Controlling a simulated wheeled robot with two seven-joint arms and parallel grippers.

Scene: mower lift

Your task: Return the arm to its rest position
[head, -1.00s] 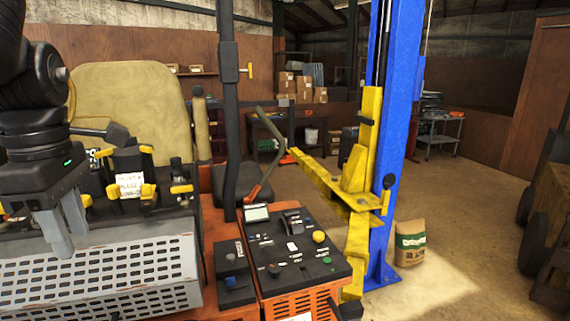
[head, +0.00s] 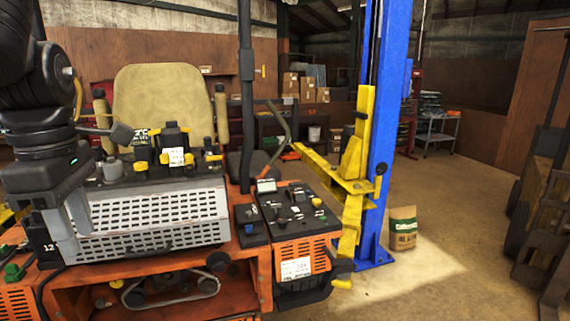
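My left gripper (head: 68,218) is at the left of the head view, on a black arm that comes down from the upper left. Its grey fingers point down in front of the left end of the mower's perforated grey panel (head: 165,220). I cannot tell whether the fingers touch the panel, and the gap between them is not clear. No held object shows. The orange mower (head: 205,297) fills the lower left, with a tan seat (head: 150,105) and a control console (head: 287,208). My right gripper is not in view.
A blue lift post (head: 378,150) with a yellow arm (head: 335,175) stands right of the mower. A paper sack (head: 403,228) sits on the floor beside it. A dark cart-like object (head: 545,220) is at the right edge. The floor between is clear.

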